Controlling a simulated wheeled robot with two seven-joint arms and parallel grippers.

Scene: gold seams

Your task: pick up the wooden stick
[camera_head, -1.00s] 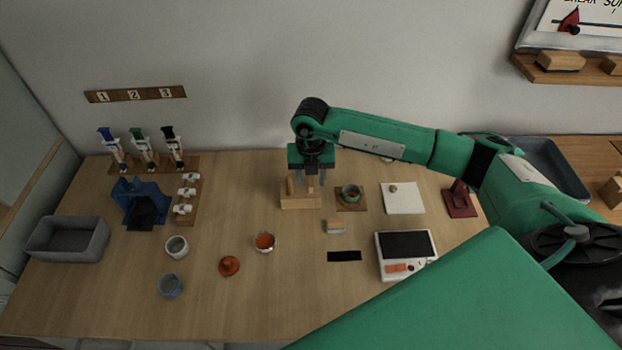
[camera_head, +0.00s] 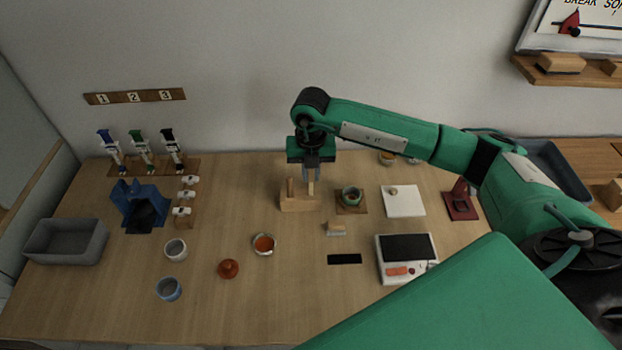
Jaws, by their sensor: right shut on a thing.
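A small wooden block (camera_head: 298,204) stands near the back middle of the table, with a light wooden upright (camera_head: 290,187) at its left side. My right gripper (camera_head: 311,179) points down over the block's right side. It is shut on a slim wooden stick (camera_head: 311,188) that shows upright below its fingers. I cannot tell whether the stick's lower end still touches the block. My left gripper is not in view.
In front stand an orange-filled cup (camera_head: 264,244) and a red-brown lid (camera_head: 228,268). A grey bin (camera_head: 66,243) is at left.

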